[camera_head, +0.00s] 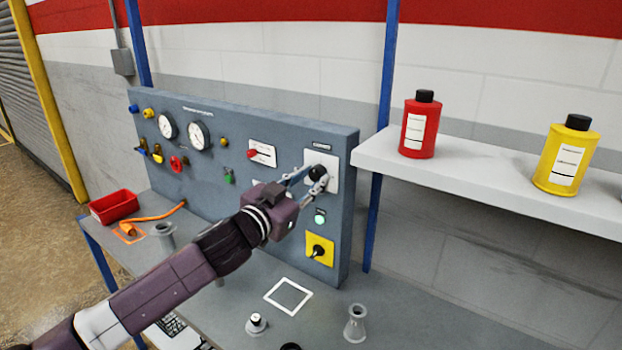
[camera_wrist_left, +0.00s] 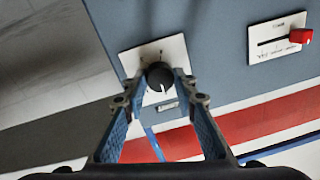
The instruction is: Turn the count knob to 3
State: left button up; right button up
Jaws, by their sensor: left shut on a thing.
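The count knob (camera_head: 317,173) is a round black knob on a white plate (camera_head: 331,160) at the upper right of the grey panel. My left gripper (camera_head: 309,179) reaches it from the front, with its fingers shut on the knob's sides. In the left wrist view the knob (camera_wrist_left: 160,77) sits between the tips of the two blue-padded fingers of the left gripper (camera_wrist_left: 160,84). A white pointer line on the knob shows there. The number marks on the plate are too small to read. My right gripper is not in view.
A green button (camera_head: 320,216) and a yellow plate with a black switch (camera_head: 319,250) are below the knob. A red slider (camera_head: 253,153) is left of it. A shelf (camera_head: 480,180) with red (camera_head: 419,128) and yellow (camera_head: 566,158) bottles juts out at right. Metal fittings stand on the bench.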

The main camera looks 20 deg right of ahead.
pick_arm(q)
jog(key=m+p, duration=0.1)
jog(key=m, duration=0.2)
jog(key=shift+m, duration=0.3)
jog(key=m, duration=0.3)
jog(key=shift+m+p, duration=0.3)
jog(key=shift+m, duration=0.1)
jog(key=m, duration=0.3)
jog(key=shift+m+h, duration=0.3)
jog(key=shift+m, duration=0.1)
jog(key=m+p, duration=0.1)
jog(key=m, duration=0.2)
jog(key=shift+f+m, duration=0.1)
jog(key=shift+m, duration=0.3)
jog(key=m, duration=0.4)
jog(key=m+p, duration=0.1)
jog(key=m, duration=0.2)
jog(key=shift+w+m+g+h, duration=0.1)
jog(key=shift+m+g+h, duration=0.2)
jog(key=shift+m, duration=0.1)
jog(key=m, duration=0.3)
jog(key=shift+m, duration=0.3)
jog(key=shift+m+g+p, duration=0.4)
jog(key=shift+m+p, duration=0.1)
jog(key=shift+m, duration=1.5)
jog(key=shift+f, duration=0.1)
